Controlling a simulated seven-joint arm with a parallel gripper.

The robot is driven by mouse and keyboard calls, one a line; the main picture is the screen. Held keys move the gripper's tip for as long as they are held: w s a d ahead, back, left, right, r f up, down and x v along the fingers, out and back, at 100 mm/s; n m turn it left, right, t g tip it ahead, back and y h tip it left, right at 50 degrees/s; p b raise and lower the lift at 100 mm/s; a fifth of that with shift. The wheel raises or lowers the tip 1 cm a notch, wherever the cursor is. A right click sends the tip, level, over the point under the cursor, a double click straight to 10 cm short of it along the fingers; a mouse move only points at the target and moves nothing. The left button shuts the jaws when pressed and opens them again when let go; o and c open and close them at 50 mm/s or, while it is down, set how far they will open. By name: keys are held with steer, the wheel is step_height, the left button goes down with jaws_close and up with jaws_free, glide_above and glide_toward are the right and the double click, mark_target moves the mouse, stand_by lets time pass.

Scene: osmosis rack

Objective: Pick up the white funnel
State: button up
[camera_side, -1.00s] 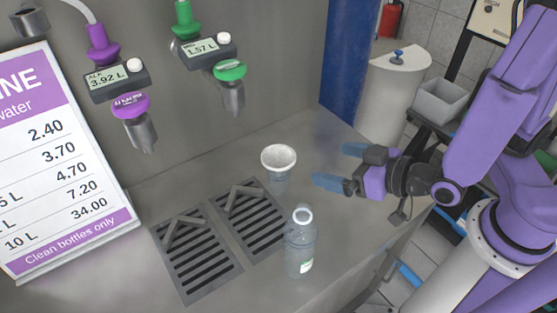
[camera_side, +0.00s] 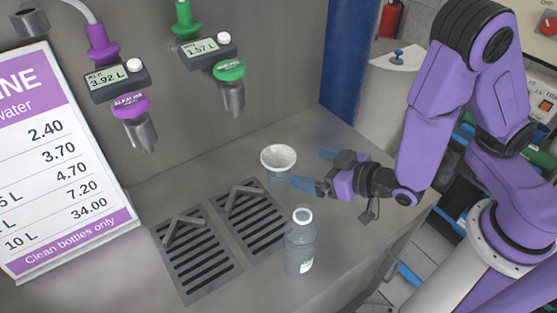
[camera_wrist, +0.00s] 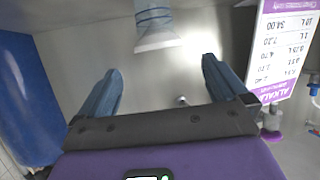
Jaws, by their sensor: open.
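The funnel's lower part is partly hidden in the side view.
A clear bottle (camera_side: 301,246) stands in front of the funnel, near my gripper. Two slotted drain grates (camera_side: 196,258) lie to the left. Green (camera_side: 230,72) and purple (camera_side: 130,107) taps hang above. A price board (camera_side: 62,165) leans at left. The counter's right part is bare.

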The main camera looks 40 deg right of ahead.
glide_toward(271, 156)
steer(key=shift+w+f, duration=0.7)
steer(key=shift+w, duration=0.55)
steer(key=shift+a+r+x, duration=0.1)
steer(key=shift+a+x, duration=0.05)
steer(key=shift+x, duration=1.2)
steer(key=shift+a+r+x, duration=0.1)
steer(key=shift+a+x, duration=0.05)
steer(key=shift+x, duration=1.2)
steer(key=c, duration=0.8)
